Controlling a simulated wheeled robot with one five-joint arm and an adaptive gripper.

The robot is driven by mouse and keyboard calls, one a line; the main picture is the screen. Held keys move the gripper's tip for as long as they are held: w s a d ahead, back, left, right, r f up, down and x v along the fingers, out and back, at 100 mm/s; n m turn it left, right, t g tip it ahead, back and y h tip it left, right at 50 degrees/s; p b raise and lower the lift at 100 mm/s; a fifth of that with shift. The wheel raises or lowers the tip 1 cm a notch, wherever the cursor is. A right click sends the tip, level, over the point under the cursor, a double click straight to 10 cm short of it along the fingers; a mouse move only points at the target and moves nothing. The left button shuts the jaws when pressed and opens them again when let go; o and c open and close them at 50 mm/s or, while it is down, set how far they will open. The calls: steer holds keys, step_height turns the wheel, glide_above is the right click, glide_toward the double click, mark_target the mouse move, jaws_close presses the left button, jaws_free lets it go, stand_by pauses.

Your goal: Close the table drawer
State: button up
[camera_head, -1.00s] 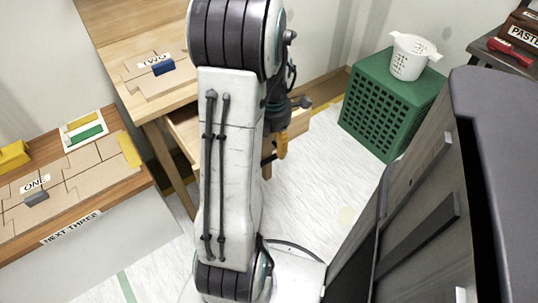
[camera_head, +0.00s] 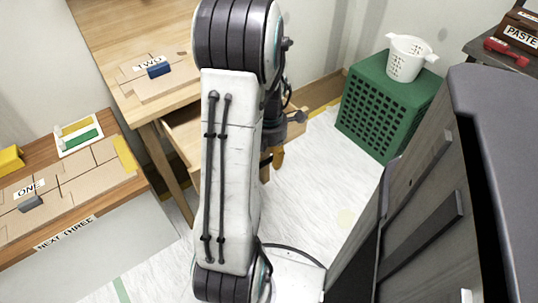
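The wooden table (camera_head: 105,35) stands at the upper left against the wall. Its drawer (camera_head: 182,128) is pulled out beneath the tabletop and shows to the left of my arm; the arm hides its middle. A bit of its light wood front shows to the right of the arm, beside my wrist. My gripper (camera_head: 277,157) is at the drawer's front end, partly hidden behind my arm, with a yellow-orange finger pointing down. I cannot tell whether it touches the drawer or whether it is open.
A green crate (camera_head: 375,120) with a white basket (camera_head: 407,58) on it stands to the right. A low bench (camera_head: 60,130) with board pieces is at the left. A grey cabinet (camera_head: 425,190) fills the lower right. White floor (camera_head: 325,165) between them is clear.

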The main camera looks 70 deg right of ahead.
jaws_close()
stand_by(0.4)
